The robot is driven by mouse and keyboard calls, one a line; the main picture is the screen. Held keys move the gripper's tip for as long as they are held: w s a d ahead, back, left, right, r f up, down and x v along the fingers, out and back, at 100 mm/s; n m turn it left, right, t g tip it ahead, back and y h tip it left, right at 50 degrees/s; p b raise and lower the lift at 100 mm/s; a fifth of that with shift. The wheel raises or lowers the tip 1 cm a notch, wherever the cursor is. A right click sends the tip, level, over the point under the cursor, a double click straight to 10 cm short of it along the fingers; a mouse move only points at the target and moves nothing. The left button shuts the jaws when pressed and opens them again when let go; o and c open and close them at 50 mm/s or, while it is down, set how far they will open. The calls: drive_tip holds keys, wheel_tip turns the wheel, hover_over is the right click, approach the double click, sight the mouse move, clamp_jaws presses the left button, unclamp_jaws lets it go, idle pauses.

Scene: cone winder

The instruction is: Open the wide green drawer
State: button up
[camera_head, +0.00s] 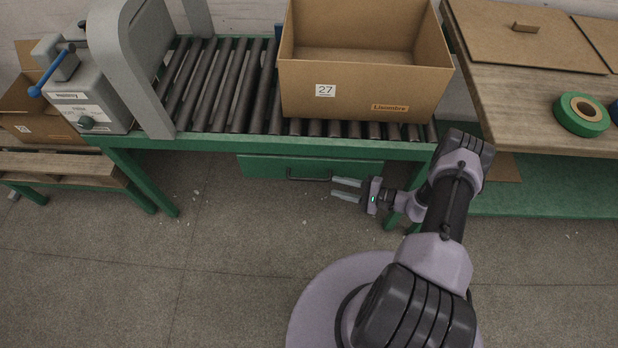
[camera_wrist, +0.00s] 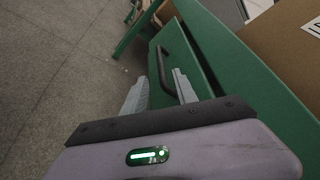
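The wide green drawer (camera_head: 262,167) sits under the roller conveyor and looks shut. Its dark bar handle (camera_head: 309,178) is on the front face. In the wrist view the drawer (camera_wrist: 190,65) runs along the right, and its handle (camera_wrist: 165,70) stands ahead, between the lines of the two fingers. My gripper (camera_head: 339,188) is open, to the right of the handle in the head view, with its fingers pointing left towards it. In the wrist view my gripper (camera_wrist: 160,90) shows two grey fingers apart with nothing held. Whether a fingertip touches the drawer front I cannot tell.
An open cardboard box (camera_head: 362,90) stands on the roller conveyor (camera_head: 215,85) above the drawer. A green conveyor leg (camera_head: 145,182) stands at the left. A wooden workbench (camera_head: 510,95) with a green tape roll (camera_head: 581,114) is at the right. The floor before the drawer is clear.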

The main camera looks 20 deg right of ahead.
sight(310, 180)
drive_tip(key=b+x, duration=0.2)
drive_tip(key=x, duration=0.9)
drive_tip(key=shift+b, duration=0.35)
clamp_jaws()
idle(0.6)
